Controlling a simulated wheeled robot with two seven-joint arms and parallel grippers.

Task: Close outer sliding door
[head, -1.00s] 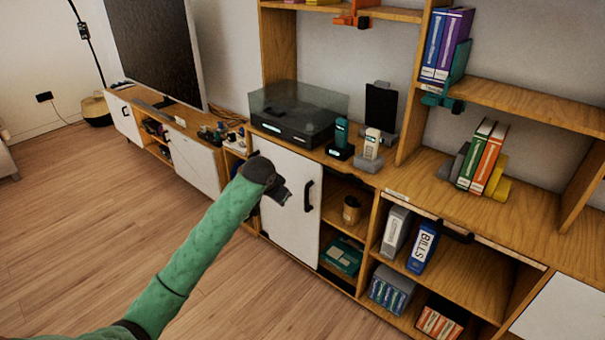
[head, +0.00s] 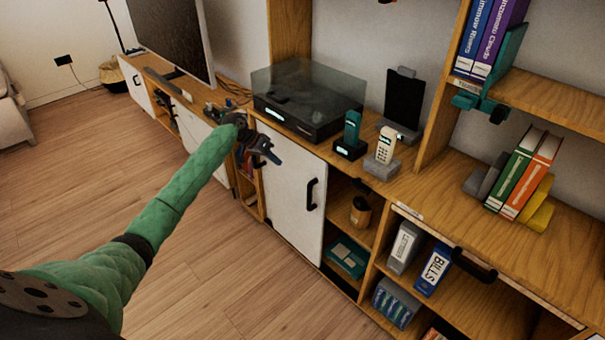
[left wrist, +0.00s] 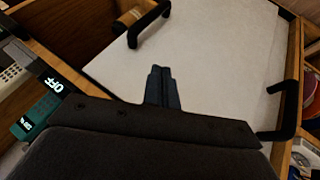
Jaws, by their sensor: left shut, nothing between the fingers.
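A white sliding door (head: 288,203) stands in the front of the wooden cabinet (head: 408,188), with a black handle (head: 312,194) near its right edge. In the left wrist view the white door (left wrist: 215,60) shows this handle (left wrist: 148,22) and a second black handle (left wrist: 285,115) by the opposite edge. The compartment right of the door is open. My left gripper (head: 274,156) is shut and empty at the door's upper left edge; its fingers (left wrist: 162,88) lie over the panel in the wrist view. Whether they touch it I cannot tell. My right gripper is not in view.
On the cabinet top stand a dark turntable (head: 306,110) with a clear lid and two phones (head: 351,134) in docks. A can (head: 360,210) and a teal box (head: 346,257) fill part of the open compartment. Wooden floor (head: 190,270) is free in front.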

